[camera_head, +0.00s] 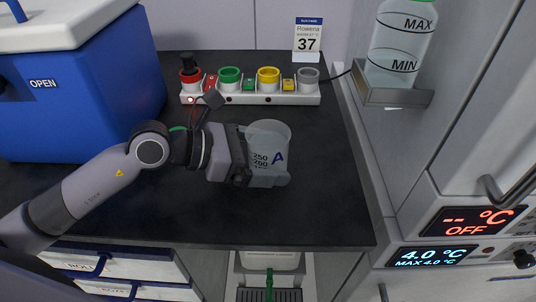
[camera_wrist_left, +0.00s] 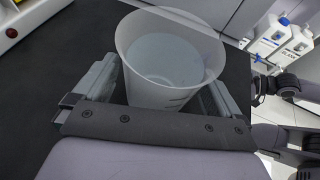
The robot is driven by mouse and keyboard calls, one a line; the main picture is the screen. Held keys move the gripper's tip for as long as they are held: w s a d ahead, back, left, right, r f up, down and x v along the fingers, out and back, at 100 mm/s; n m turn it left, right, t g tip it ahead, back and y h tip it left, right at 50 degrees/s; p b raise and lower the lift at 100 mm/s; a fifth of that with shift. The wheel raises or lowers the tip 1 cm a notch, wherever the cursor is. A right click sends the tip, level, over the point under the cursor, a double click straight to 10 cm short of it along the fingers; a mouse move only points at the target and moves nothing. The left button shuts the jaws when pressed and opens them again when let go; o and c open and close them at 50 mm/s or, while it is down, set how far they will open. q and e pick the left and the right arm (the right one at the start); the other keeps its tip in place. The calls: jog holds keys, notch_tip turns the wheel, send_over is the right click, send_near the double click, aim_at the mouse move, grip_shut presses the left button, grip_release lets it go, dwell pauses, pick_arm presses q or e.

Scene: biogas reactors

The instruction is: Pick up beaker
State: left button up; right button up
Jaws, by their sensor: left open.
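The beaker (camera_head: 268,148) is translucent, with dark volume marks and a blue letter A. It stands upright on the dark bench top in the head view. My left gripper (camera_head: 246,160) is at the beaker's left side. In the left wrist view the beaker (camera_wrist_left: 168,62) stands between the two fingers of my left gripper (camera_wrist_left: 160,92), one on each side. The jaws are open, and I cannot tell whether either finger touches the wall. The beaker's lower part is hidden by the gripper body in the wrist view. My right gripper is not in view.
A white rack (camera_head: 250,97) with coloured round holders stands behind the beaker. A blue box (camera_head: 75,95) marked OPEN stands at the left. A bottle (camera_head: 400,45) sits on a wall shelf at the right. The bench top (camera_head: 325,200) is clear right of the beaker.

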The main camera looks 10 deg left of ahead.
pick_arm(q)
jog(key=c, duration=1.2)
jog(key=shift+r, duration=0.1)
jog(key=shift+c, duration=0.4)
